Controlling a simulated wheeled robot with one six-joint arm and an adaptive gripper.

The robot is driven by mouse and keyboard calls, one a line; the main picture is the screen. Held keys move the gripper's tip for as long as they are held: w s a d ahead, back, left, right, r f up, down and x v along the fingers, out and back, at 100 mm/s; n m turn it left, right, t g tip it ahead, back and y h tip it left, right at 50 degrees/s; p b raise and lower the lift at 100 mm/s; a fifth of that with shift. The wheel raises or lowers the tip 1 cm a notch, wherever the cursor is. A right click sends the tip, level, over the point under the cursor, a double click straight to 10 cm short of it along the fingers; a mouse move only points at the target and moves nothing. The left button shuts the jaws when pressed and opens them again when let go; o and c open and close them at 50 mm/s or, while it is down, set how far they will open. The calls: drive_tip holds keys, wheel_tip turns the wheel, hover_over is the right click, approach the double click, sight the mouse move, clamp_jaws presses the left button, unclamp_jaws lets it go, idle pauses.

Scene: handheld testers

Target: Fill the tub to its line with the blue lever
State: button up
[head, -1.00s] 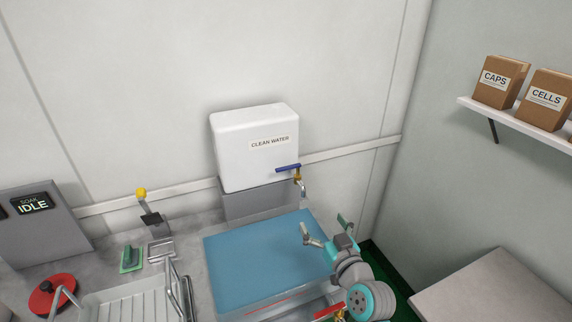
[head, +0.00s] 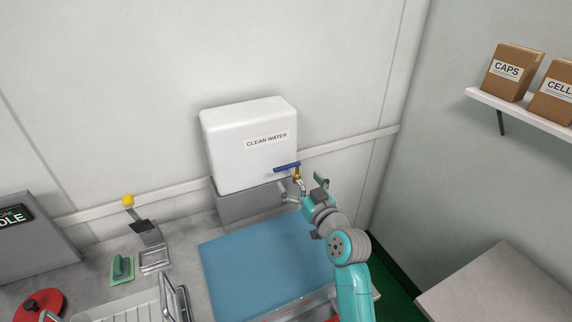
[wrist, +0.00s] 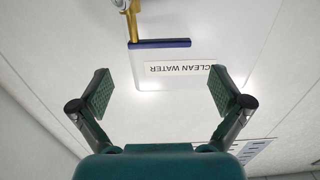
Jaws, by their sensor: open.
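The blue lever (head: 287,167) sits on top of a brass tap (head: 298,179) and points left from it in the head view. The tap comes from a white tank (head: 235,150) labelled CLEAN WATER. In the wrist view the lever (wrist: 160,43) lies crosswise near the top, beyond my fingertips. My gripper (head: 304,190) is open and empty, just below and in front of the tap, apart from the lever. It also shows in the wrist view (wrist: 160,92).
A shelf (head: 530,112) with boxes hangs on the right wall, above a grey table (head: 500,290).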

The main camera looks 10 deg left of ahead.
sight(291, 167)
drive_tip(key=x, duration=0.7)
drive_tip(key=shift+w+a, duration=0.2)
drive_tip(key=shift+w, duration=0.15)
drive_tip(key=c, duration=1.4)
drive_tip(key=shift+c, duration=0.2)
drive_tip(key=shift+d+n+g+y, duration=0.1)
drive_tip(key=shift+n+g+y, duration=0.2)
drive_tip(key=shift+y, duration=0.1)
drive_tip(key=n+g+y, duration=0.2)
drive_tip(key=d+n+g+y, duration=0.1)
drive_tip(key=g+y, duration=0.1)
drive_tip(key=shift+s+n, duration=0.3)
drive_tip(key=shift+s, duration=0.05)
drive_tip(key=shift+s+d+n+g+y, duration=0.15)
drive_tip(key=shift+n+g+y, duration=0.3)
drive_tip(key=shift+n+g, duration=0.45)
drive_tip(key=shift+s+d+n+g+y, duration=0.1)
drive_tip(key=shift+n+g+y, duration=0.45)
drive_tip(key=shift+g, duration=0.7)
drive_tip(key=shift+s+d+n+g+y, duration=0.15)
drive_tip(key=shift+n+g+y, duration=0.25)
drive_tip(key=shift+n+g, duration=0.5)
drive_tip(key=shift+g, duration=0.25)
